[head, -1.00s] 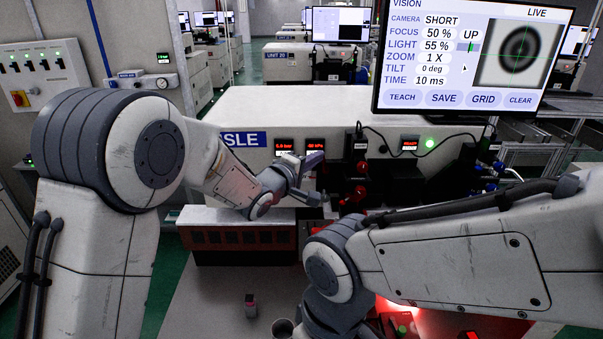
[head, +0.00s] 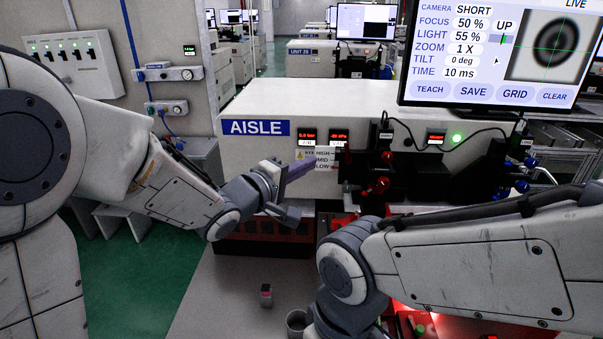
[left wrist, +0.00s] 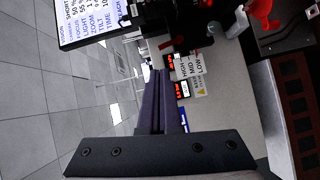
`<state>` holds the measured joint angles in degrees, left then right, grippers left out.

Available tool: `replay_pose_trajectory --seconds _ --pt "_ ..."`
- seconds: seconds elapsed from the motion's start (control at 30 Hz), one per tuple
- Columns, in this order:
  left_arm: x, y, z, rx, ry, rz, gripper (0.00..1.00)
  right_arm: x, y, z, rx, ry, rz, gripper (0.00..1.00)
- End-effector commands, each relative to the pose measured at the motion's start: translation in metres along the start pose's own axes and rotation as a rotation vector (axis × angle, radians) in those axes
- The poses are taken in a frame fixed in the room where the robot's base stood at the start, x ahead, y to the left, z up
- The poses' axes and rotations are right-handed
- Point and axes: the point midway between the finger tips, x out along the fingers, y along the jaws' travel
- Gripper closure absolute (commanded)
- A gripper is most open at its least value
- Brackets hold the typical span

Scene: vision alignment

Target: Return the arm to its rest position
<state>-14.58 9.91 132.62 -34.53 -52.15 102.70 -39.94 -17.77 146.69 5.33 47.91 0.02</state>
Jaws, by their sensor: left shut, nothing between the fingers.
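My left arm reaches in from the left in the head view. Its gripper (head: 304,167), with dark purple fingers, is in front of the white machine (head: 250,105) beside the AISLE sign. In the left wrist view the two fingers (left wrist: 160,78) lie side by side, shut, with nothing between them. They point toward the machine's HIGH/MID/LOW label. My right arm (head: 460,260) crosses the lower right of the head view, and its gripper does not show.
A vision monitor (head: 480,60) stands at upper right. Black fixtures with red knobs (head: 378,186) are right of the left gripper. Green floor (head: 130,265) is open at left.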

Motion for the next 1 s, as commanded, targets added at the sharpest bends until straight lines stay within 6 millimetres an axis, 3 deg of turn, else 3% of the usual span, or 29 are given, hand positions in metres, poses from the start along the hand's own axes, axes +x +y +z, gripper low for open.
replay_pose_trajectory --seconds 0.17,0.57,0.77,1.0 --pt "-0.010 0.000 -0.001 0.000 0.001 0.000 1.00 0.002 0.000 0.000 0.000 0.000 0.000 0.35" --pt "-0.012 -0.004 0.000 0.031 0.013 -0.029 1.00 0.002 0.000 0.000 0.000 0.000 0.000 0.35" --pt "-0.027 -0.036 0.011 0.272 0.044 -0.259 1.00 0.002 0.000 0.000 0.000 0.000 0.000 0.35" --pt "-0.088 -0.096 0.049 0.636 -0.126 -0.670 1.00 0.002 0.000 0.000 0.000 0.000 0.000 0.35"
